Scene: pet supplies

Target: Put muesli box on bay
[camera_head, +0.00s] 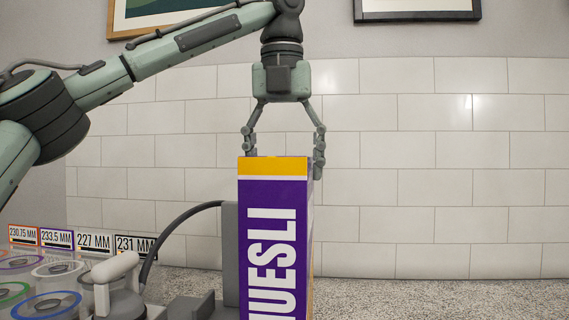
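The muesli box (273,235) is a tall purple carton with a yellow top band and white lettering. It stands upright in the middle of the view, and its lower end is cut off by the bottom edge. My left gripper (284,152) points down at the box's top, with its fingers apart. The right finger shows along the box's right edge. The left fingertip is hidden behind the box's top edge, so I cannot tell whether the fingers press on it. My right gripper is not in view. I cannot clearly make out the bay.
At the lower left are several round clear containers with coloured rims (50,304) and small number signs (93,242). A grey device (118,285) with a black hose (178,222) is left of the box. The speckled counter (430,298) is clear at right, before a tiled wall.

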